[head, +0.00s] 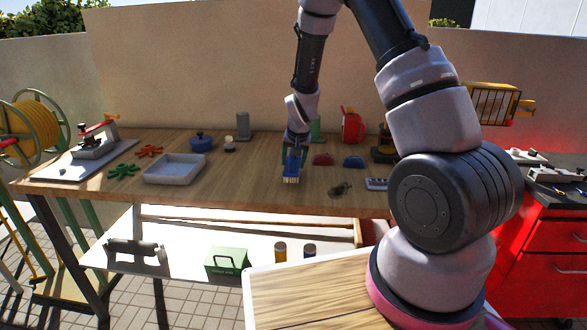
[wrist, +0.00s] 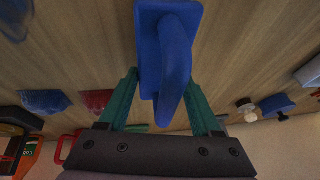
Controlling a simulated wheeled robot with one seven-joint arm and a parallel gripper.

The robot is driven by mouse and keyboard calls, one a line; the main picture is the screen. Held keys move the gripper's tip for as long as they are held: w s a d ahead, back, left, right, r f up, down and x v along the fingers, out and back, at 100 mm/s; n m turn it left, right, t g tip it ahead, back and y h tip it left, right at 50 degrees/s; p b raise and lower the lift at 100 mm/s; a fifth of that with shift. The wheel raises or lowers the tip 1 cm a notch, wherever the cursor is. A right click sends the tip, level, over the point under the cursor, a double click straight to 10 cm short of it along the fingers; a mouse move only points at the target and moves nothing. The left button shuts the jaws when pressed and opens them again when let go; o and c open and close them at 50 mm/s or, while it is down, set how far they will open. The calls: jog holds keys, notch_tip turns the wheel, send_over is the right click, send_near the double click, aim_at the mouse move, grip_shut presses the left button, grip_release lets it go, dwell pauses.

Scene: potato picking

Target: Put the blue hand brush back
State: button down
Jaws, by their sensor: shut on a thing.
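The blue hand brush (head: 292,166) is upright in the head view, with pale bristles pointing down toward the wooden workbench (head: 250,199). My gripper (head: 296,149) is above it and shut on its handle. In the wrist view the brush's blue back and handle (wrist: 172,60) lie between the two green fingers of my gripper (wrist: 163,88). I cannot tell whether the bristles touch the bench. They are hidden in the wrist view.
A red object (head: 323,159) and a blue object (head: 354,162) lie right of the brush. A grey tray (head: 175,180) and a blue pot (head: 201,142) stand left. A dark patch (head: 341,188) and small grey box (head: 376,184) are near the front edge.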

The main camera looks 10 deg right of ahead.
notch_tip(320, 180, down, 2)
jog(key=shift+f, duration=0.25)
jog(key=shift+c, duration=0.4)
grip_release()
jog(key=shift+f, duration=0.1)
